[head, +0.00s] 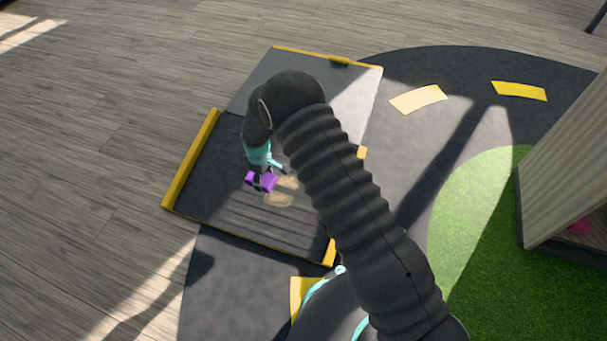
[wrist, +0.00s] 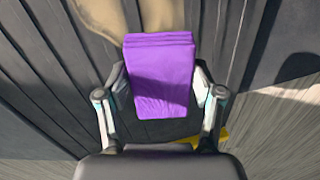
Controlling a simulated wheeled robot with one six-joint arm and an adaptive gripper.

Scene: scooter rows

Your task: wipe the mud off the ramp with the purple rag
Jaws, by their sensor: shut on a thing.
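The purple rag (head: 261,181) is held in my gripper (head: 262,178) over the dark ribbed part of the ramp (head: 230,205). In the wrist view the folded purple rag (wrist: 160,78) sits between the two fingers of my gripper (wrist: 160,90), which are shut on it. Tan mud (head: 279,199) lies on the ramp just right of and below the rag, with another smear (head: 288,183) beside it. Mud (wrist: 100,18) also shows at the top of the wrist view, beyond the rag. I cannot tell whether the rag touches the ramp. My arm hides part of the ramp's right side.
Yellow edging (head: 192,160) runs along the ramp's left side. A dark mat (head: 440,75) with yellow dashes and a green patch (head: 475,215) lies to the right. A pale ribbed cabinet (head: 562,160) stands at the right edge. Wooden floor (head: 100,130) on the left is clear.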

